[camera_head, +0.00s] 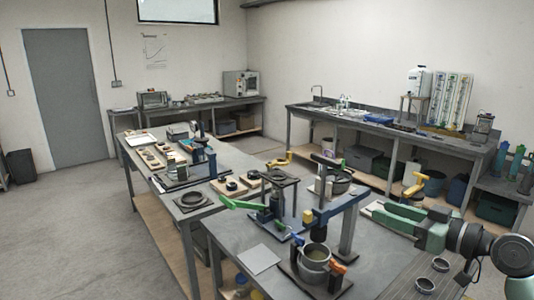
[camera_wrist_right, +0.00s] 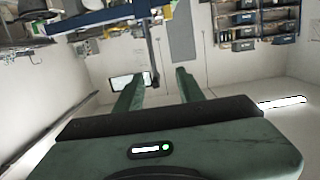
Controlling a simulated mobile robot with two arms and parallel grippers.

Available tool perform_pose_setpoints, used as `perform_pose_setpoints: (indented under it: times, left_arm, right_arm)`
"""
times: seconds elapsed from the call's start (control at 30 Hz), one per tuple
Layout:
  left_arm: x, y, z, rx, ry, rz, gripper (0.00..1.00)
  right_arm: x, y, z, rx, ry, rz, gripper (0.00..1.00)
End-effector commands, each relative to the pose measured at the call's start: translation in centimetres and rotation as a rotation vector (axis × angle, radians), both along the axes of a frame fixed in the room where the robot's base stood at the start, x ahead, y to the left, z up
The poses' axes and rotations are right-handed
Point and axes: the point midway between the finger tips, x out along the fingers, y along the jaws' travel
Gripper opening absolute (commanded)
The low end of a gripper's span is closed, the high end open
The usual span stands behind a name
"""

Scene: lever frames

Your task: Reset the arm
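My right gripper (camera_head: 380,208) reaches in from the right edge of the head view, above the right part of the near table (camera_head: 381,262). Its green fingers point left. In the right wrist view its two fingers (camera_wrist_right: 161,76) stand apart with nothing between them, so it is open and empty. On the near table stands a blue lever frame (camera_head: 307,216) with a dark upright post and a long bar. A grey pot (camera_head: 314,258) stands below it. A green lever handle (camera_head: 239,203) sticks out left from another dark press. My left gripper is not in view.
Two small round rings (camera_head: 425,285) lie below my right gripper. A grey plate (camera_head: 259,259) lies near the table's front left. More lever devices stand on the table behind (camera_head: 225,158). A bench with a sink (camera_head: 317,104) runs along the back wall. The left floor (camera_head: 75,230) is clear.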

Motion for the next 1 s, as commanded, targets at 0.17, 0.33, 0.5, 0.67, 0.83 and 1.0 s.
perform_pose_setpoints:
  times: [0.17, 0.33, 0.5, 0.67, 0.83, 1.0]
  left_arm:
    - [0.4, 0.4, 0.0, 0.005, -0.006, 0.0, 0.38]
    - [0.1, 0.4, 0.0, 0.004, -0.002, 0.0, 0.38]
    - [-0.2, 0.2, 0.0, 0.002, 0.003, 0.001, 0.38]
    - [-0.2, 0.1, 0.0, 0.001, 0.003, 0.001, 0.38]
    - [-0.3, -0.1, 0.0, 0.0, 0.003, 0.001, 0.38]
    - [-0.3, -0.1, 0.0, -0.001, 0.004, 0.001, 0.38]
  right_arm:
    - [-1.1, 1.9, -5.0, -0.052, 0.089, 0.004, 0.38]
    - [-3.4, 4.1, -11.4, -0.124, 0.209, 0.005, 0.38]
    - [-8.8, 7.1, -20.8, -0.23, 0.403, -0.016, 0.38]
    - [-16.5, 8.8, -28.7, -0.342, 0.612, -0.088, 0.38]
    - [-23.0, 8.9, -32.7, -0.412, 0.768, -0.184, 0.38]
    - [-28.1, 8.4, -34.4, -0.456, 0.884, -0.281, 0.38]
